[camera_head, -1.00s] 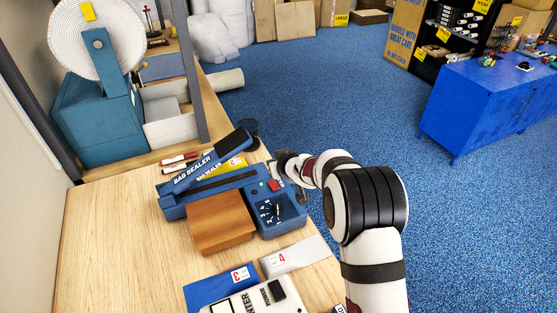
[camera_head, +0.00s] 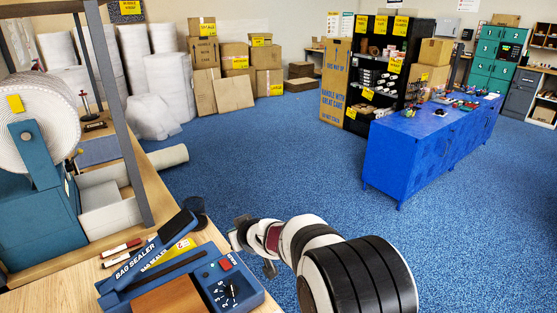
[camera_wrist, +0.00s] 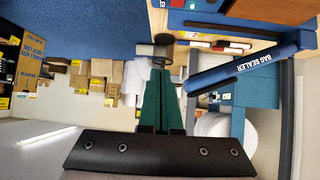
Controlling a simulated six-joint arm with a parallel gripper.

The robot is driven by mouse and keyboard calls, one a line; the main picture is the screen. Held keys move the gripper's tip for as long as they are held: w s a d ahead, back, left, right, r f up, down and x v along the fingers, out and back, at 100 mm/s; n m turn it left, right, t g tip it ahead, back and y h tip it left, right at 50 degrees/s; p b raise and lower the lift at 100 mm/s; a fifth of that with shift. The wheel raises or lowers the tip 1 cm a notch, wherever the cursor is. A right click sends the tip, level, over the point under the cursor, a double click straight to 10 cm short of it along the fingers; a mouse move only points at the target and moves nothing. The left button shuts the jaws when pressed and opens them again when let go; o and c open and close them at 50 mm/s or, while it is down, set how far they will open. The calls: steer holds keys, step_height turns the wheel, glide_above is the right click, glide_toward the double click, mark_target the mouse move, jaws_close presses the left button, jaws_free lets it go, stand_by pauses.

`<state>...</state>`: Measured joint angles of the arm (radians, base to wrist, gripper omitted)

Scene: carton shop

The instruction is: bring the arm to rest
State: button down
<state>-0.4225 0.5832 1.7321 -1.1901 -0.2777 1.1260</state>
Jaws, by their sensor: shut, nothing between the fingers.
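My gripper (camera_wrist: 160,74) shows its two green fingers pressed together in the wrist view, with nothing between them. In the head view my white and black arm reaches in from the lower right. Its wrist end lies just right of the blue bag sealer (camera_head: 238,284), and the fingers are hard to make out there. The bag sealer stands on the wooden bench (camera_head: 42,297). In the wrist view, which is turned over, the sealer's long arm (camera_wrist: 255,62) lies to the right of the fingers, apart from them.
A dark round holder (camera_head: 196,212) stands at the bench edge near my wrist. A white roll (camera_head: 75,105) on a teal stand is at the left. A blue cabinet (camera_head: 400,160) stands across the open blue floor (camera_head: 270,170). Cartons (camera_head: 235,60) stand along the back wall.

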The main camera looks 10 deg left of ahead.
steer(key=s+d+r+m+t+h, duration=0.1)
steer(key=d+r+m+h, duration=0.15)
steer(key=d, duration=0.45)
steer(key=d+r+m+t+h, duration=0.1)
steer(key=d+r+m+h, duration=0.15)
steer(key=d, duration=0.55)
steer(key=s+d+m+g+h, duration=0.4)
steer(key=s+d+m, duration=0.1)
steer(key=s+d, duration=0.8)
steer(key=s+a+f+m+g+y, duration=0.1)
steer(key=s+m+g+y, duration=0.1)
steer(key=s, duration=1)
steer(key=s+a+f+m+g+y, duration=0.1)
steer(key=s+g, duration=0.3)
steer(key=s, duration=0.8)
steer(key=shift+s+a+m+y, duration=0.35)
steer(key=shift+s+m+y, duration=0.05)
steer(key=shift+m, duration=0.1)
